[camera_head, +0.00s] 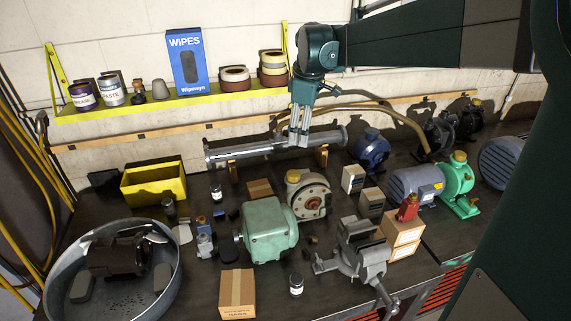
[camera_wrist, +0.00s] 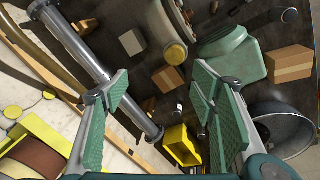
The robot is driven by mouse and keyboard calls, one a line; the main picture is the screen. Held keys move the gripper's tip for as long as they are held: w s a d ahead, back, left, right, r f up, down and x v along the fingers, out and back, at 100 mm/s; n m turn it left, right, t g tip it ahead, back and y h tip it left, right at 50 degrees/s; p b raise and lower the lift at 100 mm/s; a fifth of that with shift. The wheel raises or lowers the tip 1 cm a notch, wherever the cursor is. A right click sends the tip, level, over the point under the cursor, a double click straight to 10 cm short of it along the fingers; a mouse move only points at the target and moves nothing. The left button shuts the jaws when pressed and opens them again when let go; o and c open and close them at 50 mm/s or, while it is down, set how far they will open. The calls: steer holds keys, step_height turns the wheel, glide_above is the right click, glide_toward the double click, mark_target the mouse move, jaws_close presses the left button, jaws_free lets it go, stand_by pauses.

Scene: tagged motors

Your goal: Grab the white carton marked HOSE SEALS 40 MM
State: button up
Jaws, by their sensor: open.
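My gripper (camera_head: 299,138) is open and empty, pointing down in front of the back wall near the long metal cylinder. In the wrist view my gripper (camera_wrist: 160,78) shows two green-padded fingers spread apart, with nothing held between them. No lettering reading HOSE SEALS 40 MM is legible in either view. A pale carton (camera_head: 353,178) stands right of the round flanged pump, with a greyish carton (camera_head: 371,202) just in front of it. Either could be the white carton; I cannot tell which. Both are on the bench, to the right of and below my gripper.
The metal cylinder (camera_head: 275,147) lies close under my gripper. The yellow shelf (camera_head: 150,107) with cans and a blue WIPES box (camera_head: 187,62) is left. The green motor (camera_head: 268,228), vise (camera_head: 360,250), stacked cartons (camera_head: 402,229) and brown carton (camera_head: 237,292) crowd the bench.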

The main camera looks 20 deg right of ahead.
steer(key=w+d+f+n+g+p, duration=0.1)
steer(key=w+d+f+n, duration=0.2)
steer(key=w+f, duration=0.35)
steer(key=w+d+f+n+g+p, duration=0.1)
steer(key=w+d+f+n+p, duration=0.2)
steer(key=w, duration=0.7)
steer(key=f, duration=1.1)
steer(key=f+b, duration=0.1)
steer(key=f, duration=0.4)
steer(key=shift+d+f, duration=0.15)
steer(key=shift+d, duration=0.15)
steer(key=shift+f, duration=0.3)
steer(key=shift+f, duration=1.25)
steer(key=shift+f, duration=0.15)
steer(key=shift+w+f+p, duration=0.1)
steer(key=shift+f+p, duration=0.2)
steer(key=shift+f, duration=2.15)
